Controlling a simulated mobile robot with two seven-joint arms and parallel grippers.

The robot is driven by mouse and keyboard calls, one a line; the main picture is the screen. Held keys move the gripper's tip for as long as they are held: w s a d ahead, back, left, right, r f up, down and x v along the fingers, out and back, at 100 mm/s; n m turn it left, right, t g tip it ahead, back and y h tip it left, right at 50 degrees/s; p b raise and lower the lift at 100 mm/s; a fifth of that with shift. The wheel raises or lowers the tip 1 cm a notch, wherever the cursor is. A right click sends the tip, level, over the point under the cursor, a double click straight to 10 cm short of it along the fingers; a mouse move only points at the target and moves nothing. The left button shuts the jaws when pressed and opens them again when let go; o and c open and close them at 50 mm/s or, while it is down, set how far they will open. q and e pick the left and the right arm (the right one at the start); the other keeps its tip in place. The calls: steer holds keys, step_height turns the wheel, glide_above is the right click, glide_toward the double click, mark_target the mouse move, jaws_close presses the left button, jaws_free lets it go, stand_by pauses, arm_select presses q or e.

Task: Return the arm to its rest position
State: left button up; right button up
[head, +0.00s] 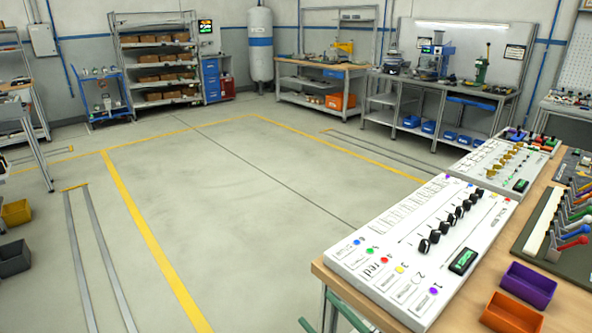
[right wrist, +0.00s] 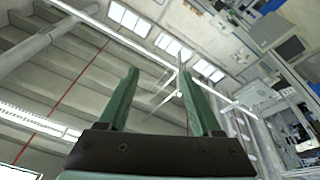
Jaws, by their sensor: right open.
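My right gripper (head: 318,308) shows only as green fingers at the bottom edge of the head view, in front of the workbench's near left corner. The rest of my right arm is out of the picture. In the right wrist view my right gripper (right wrist: 159,75) is open, with two green fingers apart and nothing between them. That view looks up and tilted at the ceiling and lights. My left gripper is not in view.
The wooden workbench (head: 460,318) at right holds a white panel with black knobs (head: 398,285), a purple bin (head: 527,287), an orange bin (head: 511,315) and coloured levers (head: 571,232). Open floor (head: 240,190) with yellow lines lies left. Shelves (head: 160,66) stand at the back.

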steer(key=s+d+f+m+g+h+p, duration=0.1)
steer(key=s+d+f+m+h, duration=0.2)
steer(key=d+f+m+h, duration=0.35)
steer(key=s+d+f+m+h, duration=0.3)
steer(key=f+h, duration=0.1)
steer(key=f, duration=0.5)
steer(key=s+d+f+m+g+h, duration=0.1)
steer(key=s+d+f+m+g, duration=0.1)
steer(key=s+f+g, duration=0.3)
steer(key=s+f, duration=0.4)
steer(key=s, duration=0.1)
steer(key=shift+s+d, duration=0.15)
steer(key=shift+s, duration=0.25)
steer(key=shift+m+h, duration=0.25)
